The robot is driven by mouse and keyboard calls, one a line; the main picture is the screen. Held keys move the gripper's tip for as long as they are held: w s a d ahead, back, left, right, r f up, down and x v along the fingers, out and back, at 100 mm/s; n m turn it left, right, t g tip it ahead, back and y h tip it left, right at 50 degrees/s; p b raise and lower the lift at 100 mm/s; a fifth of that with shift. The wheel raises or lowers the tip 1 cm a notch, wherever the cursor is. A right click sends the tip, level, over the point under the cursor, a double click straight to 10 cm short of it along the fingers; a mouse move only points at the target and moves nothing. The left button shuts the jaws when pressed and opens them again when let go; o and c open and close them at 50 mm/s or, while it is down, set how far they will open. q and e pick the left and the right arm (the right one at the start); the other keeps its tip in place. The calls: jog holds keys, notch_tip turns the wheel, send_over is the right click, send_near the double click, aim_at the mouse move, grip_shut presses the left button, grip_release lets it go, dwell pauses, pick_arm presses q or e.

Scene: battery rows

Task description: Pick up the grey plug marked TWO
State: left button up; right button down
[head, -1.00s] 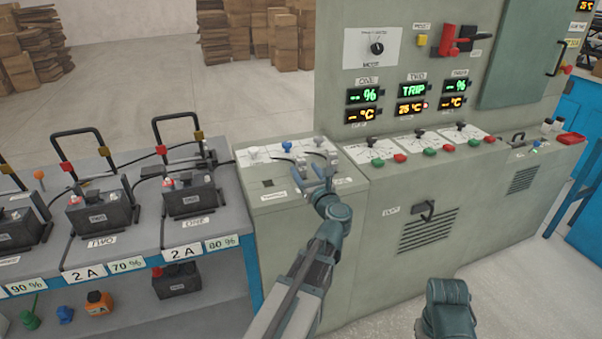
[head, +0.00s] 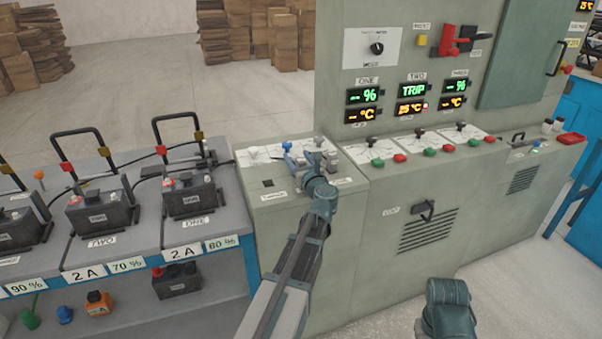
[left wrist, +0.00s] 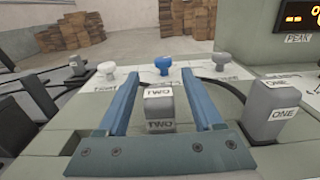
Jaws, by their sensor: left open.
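The grey plug marked TWO (left wrist: 158,104) stands upright on the grey-green cabinet top in the left wrist view. My left gripper (left wrist: 162,82) is open, with one blue finger on each side of the plug. Gaps show between the plug and both fingers. In the head view my left gripper (head: 302,158) is over the cabinet top and largely hides this plug. A second grey plug, marked ONE (left wrist: 275,108), stands to the right, outside the fingers. My right gripper is out of view.
Battery ONE (head: 194,196) and battery TWO (head: 102,211) are on the bench at left.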

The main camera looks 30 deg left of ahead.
pick_arm(q)
jog(key=shift+s, duration=0.1)
grip_shut()
dwell(0.3)
